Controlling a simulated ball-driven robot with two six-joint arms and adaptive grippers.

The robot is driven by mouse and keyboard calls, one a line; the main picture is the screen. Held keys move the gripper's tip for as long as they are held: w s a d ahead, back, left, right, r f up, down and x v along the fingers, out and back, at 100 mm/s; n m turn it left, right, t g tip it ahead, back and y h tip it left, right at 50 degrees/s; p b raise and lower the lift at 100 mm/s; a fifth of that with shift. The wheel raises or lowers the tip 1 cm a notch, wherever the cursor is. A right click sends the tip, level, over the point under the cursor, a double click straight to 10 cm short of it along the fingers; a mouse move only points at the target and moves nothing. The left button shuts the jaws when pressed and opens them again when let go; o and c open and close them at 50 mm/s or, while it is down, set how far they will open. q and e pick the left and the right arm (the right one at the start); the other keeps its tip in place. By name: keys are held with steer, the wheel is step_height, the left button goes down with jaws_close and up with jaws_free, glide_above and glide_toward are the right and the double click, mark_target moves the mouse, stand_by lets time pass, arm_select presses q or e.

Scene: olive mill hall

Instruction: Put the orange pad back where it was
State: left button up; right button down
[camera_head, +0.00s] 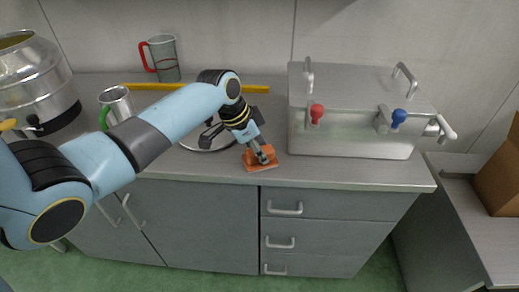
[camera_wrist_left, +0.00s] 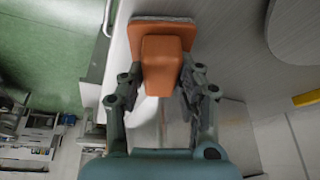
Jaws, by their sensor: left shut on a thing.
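The orange pad (camera_head: 261,160) has a block-shaped grip on a flat base with a grey underside. It is at the front part of the grey counter (camera_head: 350,174), left of the steel box. My left gripper (camera_head: 262,152) is shut on the pad's grip from above. In the left wrist view the pad (camera_wrist_left: 161,60) sits between the two fingers (camera_wrist_left: 160,90). I cannot tell whether its underside touches the counter. My right gripper is not in view.
A steel box (camera_head: 352,130) with red and blue taps stands right of the pad. The front right counter is clear.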

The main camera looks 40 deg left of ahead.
arm_select(q)
steer(key=o, duration=1)
steer(key=shift+f, duration=0.1)
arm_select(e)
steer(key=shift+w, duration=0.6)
arm_select(q)
steer(key=shift+r, duration=0.3)
steer(key=v, duration=1.1)
steer(key=shift+s+a+r, duration=0.1)
steer(key=shift+a+r, duration=0.05)
steer(key=shift+r, duration=0.2)
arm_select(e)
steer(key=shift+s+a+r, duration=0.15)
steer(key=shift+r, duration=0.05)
